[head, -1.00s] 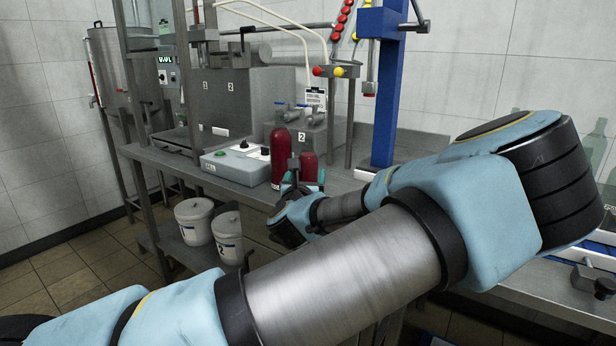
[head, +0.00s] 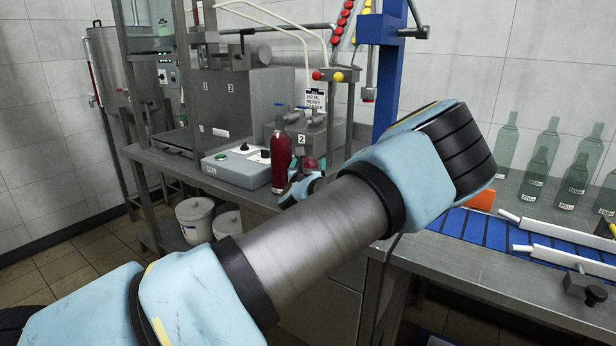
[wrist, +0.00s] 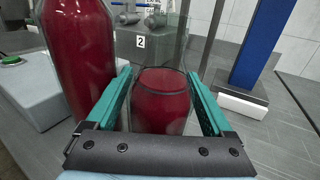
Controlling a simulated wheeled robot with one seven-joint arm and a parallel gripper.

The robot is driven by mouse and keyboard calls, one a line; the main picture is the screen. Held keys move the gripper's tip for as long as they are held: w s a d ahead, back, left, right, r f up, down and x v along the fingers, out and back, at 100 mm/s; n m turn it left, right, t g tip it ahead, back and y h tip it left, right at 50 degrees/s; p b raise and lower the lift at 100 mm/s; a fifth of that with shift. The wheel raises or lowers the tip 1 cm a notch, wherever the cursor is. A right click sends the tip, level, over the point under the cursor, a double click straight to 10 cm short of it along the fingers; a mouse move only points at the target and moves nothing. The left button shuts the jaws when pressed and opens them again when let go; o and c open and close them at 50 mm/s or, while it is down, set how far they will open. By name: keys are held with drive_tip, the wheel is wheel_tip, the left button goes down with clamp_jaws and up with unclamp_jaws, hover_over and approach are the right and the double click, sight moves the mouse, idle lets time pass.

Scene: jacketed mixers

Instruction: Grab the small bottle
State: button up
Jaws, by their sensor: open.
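The small bottle (wrist: 161,97), filled with dark red liquid, stands upright between the two teal fingers of my gripper (wrist: 163,95) in the wrist view. The fingers are open, one on each side of it, with a narrow gap visible. Its lower part is hidden behind the gripper's dark bar. In the head view the small bottle (head: 310,163) is mostly hidden behind my arm. A taller red bottle (head: 281,160) stands just left of it; it also shows in the wrist view (wrist: 80,60), close to the left finger.
A control box (head: 237,166) with knobs sits left of the tall bottle. A grey block marked 2 (wrist: 140,42) is behind, and a blue post (wrist: 262,45) stands at the right. Several green glass bottles (head: 540,165) stand far right beside a blue conveyor (head: 490,232).

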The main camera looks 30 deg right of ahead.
clamp_jaws()
idle(0.6)
